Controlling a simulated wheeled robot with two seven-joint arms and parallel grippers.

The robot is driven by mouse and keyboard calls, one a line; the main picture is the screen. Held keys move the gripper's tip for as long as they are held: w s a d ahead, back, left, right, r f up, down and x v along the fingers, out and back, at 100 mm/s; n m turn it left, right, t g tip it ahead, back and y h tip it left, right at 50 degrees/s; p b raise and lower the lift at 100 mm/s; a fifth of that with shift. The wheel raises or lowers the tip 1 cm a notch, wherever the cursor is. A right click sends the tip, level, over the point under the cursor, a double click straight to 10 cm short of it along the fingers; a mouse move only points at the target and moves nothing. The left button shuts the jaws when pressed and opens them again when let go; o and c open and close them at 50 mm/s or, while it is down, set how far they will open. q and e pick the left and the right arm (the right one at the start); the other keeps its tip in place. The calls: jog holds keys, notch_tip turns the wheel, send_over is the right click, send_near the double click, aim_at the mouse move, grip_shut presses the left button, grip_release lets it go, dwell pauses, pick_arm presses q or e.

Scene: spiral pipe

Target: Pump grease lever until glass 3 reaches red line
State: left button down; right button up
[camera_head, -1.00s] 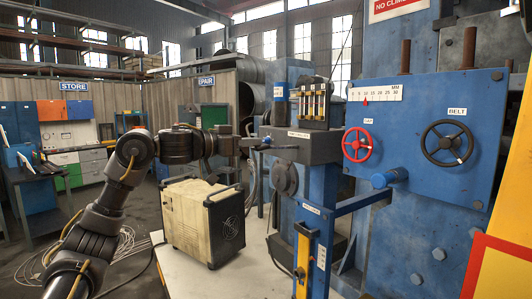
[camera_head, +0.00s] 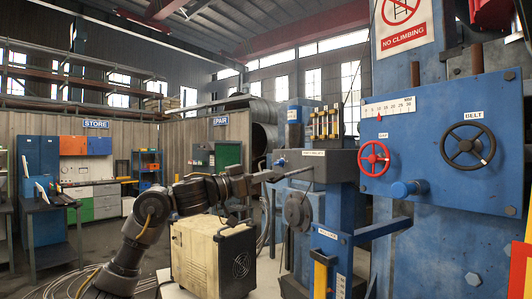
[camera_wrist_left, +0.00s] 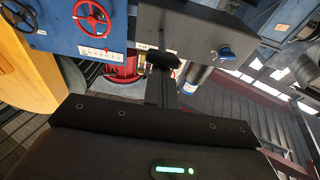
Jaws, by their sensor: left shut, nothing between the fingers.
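The grease unit is a grey box (camera_head: 343,163) on a blue post (camera_head: 331,212), with brass-framed sight glasses (camera_head: 326,123) on top. Their fill levels and any red line are too small to read. My left gripper (camera_head: 277,174) is shut and empty at the left side of the grey box. A thin dark rod (camera_head: 302,170) spans between gripper and box; I cannot tell if it is the lever or if they touch. In the left wrist view the gripper's dark tip (camera_wrist_left: 162,61) overlaps the edge of the grey box (camera_wrist_left: 195,35). My right gripper is not visible.
A blue panel (camera_head: 440,120) at the right carries a red handwheel (camera_head: 374,158) and a black handwheel (camera_head: 468,146). A cream box (camera_head: 213,258) stands below my left arm. A blue bar (camera_head: 378,230) juts rightward from the post.

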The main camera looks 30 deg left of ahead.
pick_arm(q)
jog(key=s+a+r, duration=0.2)
jog(key=s+a, duration=0.3)
jog(key=s, duration=0.5)
jog(key=shift+s+b, duration=0.2)
jog(key=shift+b, duration=0.25)
jog(key=shift+w+r, duration=0.1)
dwell(1.1)
